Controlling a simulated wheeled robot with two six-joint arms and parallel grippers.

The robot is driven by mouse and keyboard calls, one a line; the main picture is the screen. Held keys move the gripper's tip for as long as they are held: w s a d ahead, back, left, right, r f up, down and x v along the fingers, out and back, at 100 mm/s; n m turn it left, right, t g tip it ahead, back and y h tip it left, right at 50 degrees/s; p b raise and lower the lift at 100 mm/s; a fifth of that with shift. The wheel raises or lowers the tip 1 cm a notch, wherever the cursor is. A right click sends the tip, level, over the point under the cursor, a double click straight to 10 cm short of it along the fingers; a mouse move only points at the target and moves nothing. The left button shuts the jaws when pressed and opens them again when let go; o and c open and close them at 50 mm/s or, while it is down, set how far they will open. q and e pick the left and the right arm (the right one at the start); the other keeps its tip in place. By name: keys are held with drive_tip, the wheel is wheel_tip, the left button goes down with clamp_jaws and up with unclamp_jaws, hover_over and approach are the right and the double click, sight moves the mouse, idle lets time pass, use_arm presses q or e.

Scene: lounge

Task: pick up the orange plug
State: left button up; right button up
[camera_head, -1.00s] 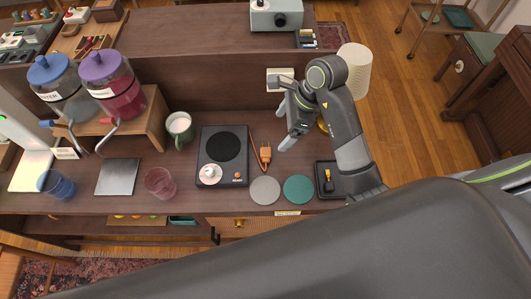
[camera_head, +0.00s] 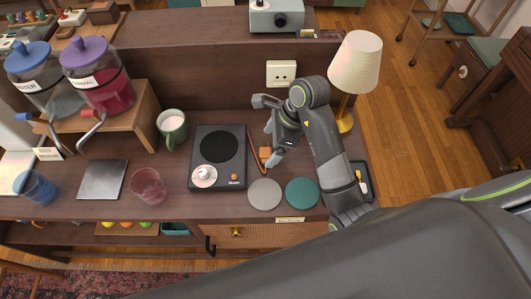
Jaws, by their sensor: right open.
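The orange plug (camera_head: 264,153) lies on the wooden counter just right of the black hot plate (camera_head: 208,180), with its orange cord (camera_head: 251,145) running along the hot plate's side. My right gripper (camera_head: 268,129) is open and empty. One finger is close beside the plug and partly covers it; the other points toward the back of the counter. I cannot tell whether the near finger touches the plug. My left gripper is not in view.
A wall socket (camera_head: 281,73) is behind the gripper, and a lamp (camera_head: 354,64) stands to its right. Grey (camera_head: 264,194) and green (camera_head: 302,193) coasters lie in front of the plug. A mug (camera_head: 172,127) stands left of the hot plate.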

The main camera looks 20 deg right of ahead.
sight(266, 153)
drive_tip(key=shift+x, duration=1.5)
drive_tip(key=shift+s, duration=0.1)
drive_tip(key=shift+d, duration=0.1)
drive_tip(key=shift+c, duration=0.5)
drive_tip(key=c, duration=0.9)
drive_tip(key=shift+r, duration=0.1)
drive_tip(key=shift+c, duration=0.2)
